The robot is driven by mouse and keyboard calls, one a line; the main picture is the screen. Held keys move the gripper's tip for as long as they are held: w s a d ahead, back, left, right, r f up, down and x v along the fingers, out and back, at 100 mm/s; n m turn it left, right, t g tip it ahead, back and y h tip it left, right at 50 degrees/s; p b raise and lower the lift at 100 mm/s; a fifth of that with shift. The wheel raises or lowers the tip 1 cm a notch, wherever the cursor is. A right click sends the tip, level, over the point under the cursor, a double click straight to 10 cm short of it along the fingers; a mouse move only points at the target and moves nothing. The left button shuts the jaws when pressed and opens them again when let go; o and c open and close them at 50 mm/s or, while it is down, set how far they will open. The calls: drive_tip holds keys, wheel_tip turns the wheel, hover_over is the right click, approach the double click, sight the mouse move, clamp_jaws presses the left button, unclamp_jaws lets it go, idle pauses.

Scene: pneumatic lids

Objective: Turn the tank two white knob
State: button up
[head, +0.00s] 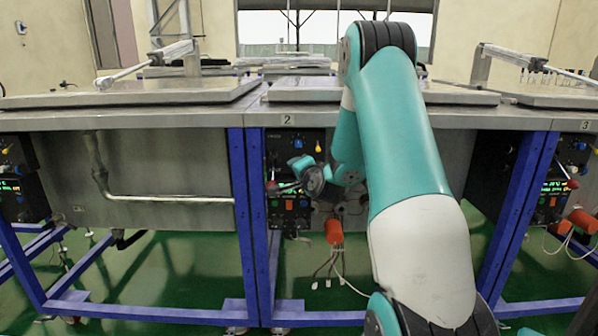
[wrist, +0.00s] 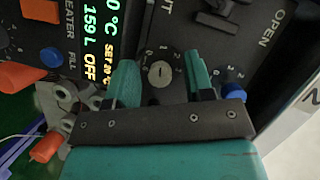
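The white knob (wrist: 160,74) is a small pale round dial with a dark slot, ringed by number marks on a dark panel in the wrist view. My gripper (wrist: 160,64) has its two teal fingers spread, one on each side of the knob, with visible gaps. How far the fingertips stand from the panel is hard to tell. In the head view my gripper (head: 285,187) is at the control panel (head: 280,145) under the tank label 2 (head: 287,120). I cannot make out the white knob there.
A lit display (wrist: 97,40), blue buttons (wrist: 50,57) and (wrist: 232,76), a dark switch (wrist: 222,22) and an orange part (wrist: 38,76) lie close around the fingers. A blue frame leg (head: 240,200) stands left of the panel.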

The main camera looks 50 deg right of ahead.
drive_tip(key=b+v, duration=1.4)
drive_tip(key=v, duration=0.3)
drive_tip(key=shift+s, duration=0.2)
drive_tip(key=shift+w+a, duration=0.1)
drive_tip(key=shift+a, duration=0.05)
